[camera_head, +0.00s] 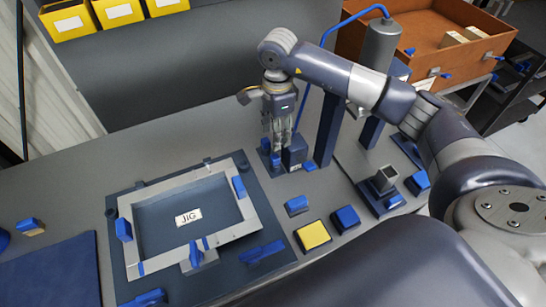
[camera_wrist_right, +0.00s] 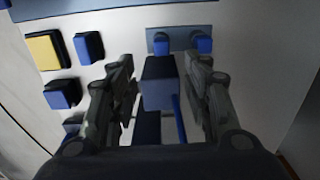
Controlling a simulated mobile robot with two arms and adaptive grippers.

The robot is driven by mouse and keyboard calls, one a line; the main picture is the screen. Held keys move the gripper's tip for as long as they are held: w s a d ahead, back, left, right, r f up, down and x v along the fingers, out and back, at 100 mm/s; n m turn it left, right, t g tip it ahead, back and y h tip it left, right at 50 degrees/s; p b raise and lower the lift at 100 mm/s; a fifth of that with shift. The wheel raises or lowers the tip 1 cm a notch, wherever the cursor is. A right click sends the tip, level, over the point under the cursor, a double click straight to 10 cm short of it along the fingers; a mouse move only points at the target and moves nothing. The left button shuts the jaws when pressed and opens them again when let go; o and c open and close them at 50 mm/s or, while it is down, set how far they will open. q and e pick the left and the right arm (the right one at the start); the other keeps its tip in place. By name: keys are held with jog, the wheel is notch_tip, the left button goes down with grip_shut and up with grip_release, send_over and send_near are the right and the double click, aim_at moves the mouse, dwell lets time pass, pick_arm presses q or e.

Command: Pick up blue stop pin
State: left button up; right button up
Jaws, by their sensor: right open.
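Several small blue pieces are in view, and I cannot tell for sure which one is the stop pin. A blue piece (camera_head: 275,160) stands on a small dark plate under my right gripper (camera_head: 283,140) in the head view. In the right wrist view two blue pieces, one on the left (camera_wrist_right: 162,45) and one on the right (camera_wrist_right: 203,45), sit on a grey plate beyond the fingertips. My right gripper (camera_wrist_right: 165,72) is open and points down. A dark block (camera_wrist_right: 158,88) shows between its fingers, apparently unheld. My left gripper is not in view.
A jig frame (camera_head: 130,205) with blue clamps lies to the left. A yellow-topped block (camera_head: 313,235) and a dark blue block (camera_head: 345,218) stand in front. A dark post (camera_head: 328,130) and a grey cylinder (camera_head: 381,45) stand close to the gripper's right.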

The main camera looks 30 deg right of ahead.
jog(key=p, duration=0.1)
send_over(275, 157)
jog(key=f, duration=0.5)
jog(key=shift+s+d+f, duration=0.1)
jog(key=shift+s+d, duration=0.05)
jog(key=shift+s, duration=0.05)
jog(key=f+p, duration=0.2)
jog(key=f, duration=0.2)
jog(key=shift+w+p, duration=0.2)
jog(key=shift+p, duration=0.15)
jog(key=shift+f, duration=0.7)
grip_shut()
